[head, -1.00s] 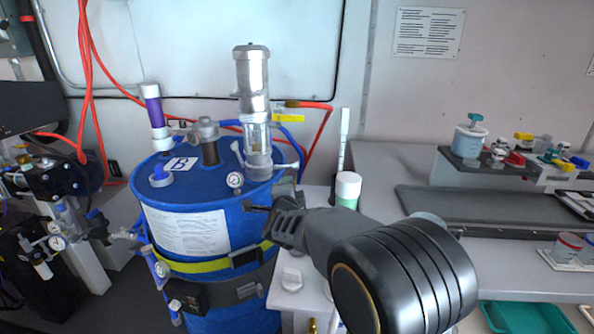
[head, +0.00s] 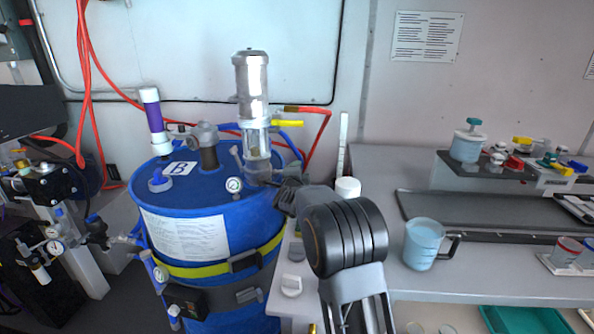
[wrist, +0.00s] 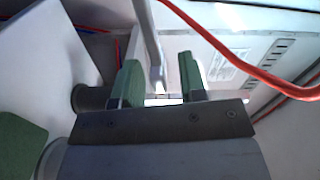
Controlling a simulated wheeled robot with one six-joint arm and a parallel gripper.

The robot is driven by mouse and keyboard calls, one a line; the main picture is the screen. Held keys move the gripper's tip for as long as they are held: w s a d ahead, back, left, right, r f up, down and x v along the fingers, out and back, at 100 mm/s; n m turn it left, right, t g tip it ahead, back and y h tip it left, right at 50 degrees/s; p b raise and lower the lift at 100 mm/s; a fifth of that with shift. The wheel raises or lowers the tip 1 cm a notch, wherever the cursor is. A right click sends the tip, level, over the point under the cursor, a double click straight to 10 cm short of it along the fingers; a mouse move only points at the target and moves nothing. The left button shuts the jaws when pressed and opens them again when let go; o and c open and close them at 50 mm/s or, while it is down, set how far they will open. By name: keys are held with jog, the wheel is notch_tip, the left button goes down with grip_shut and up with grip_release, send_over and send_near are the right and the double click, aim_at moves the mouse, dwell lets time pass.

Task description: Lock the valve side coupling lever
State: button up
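The silver pump (head: 252,90) stands upright on the blue drum (head: 215,200), with a clear coupling section (head: 257,142) below it. A small grey lever (head: 236,155) shows at the left of the coupling; I cannot tell whether it is the valve side one. My gripper (head: 278,183) is at the right of the pump's base and hides that side. In the wrist view, my gripper (wrist: 159,80) is open, with green finger pads apart. A grey bar, seemingly a lever (wrist: 149,40), runs down between the fingers, with visible gaps; contact is not clear.
A gauge (head: 234,185) sits close left of my gripper.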

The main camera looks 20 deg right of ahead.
jog(key=shift+w+d, duration=0.2)
jog(key=shift+w, duration=0.1)
grip_shut()
dwell(0.5)
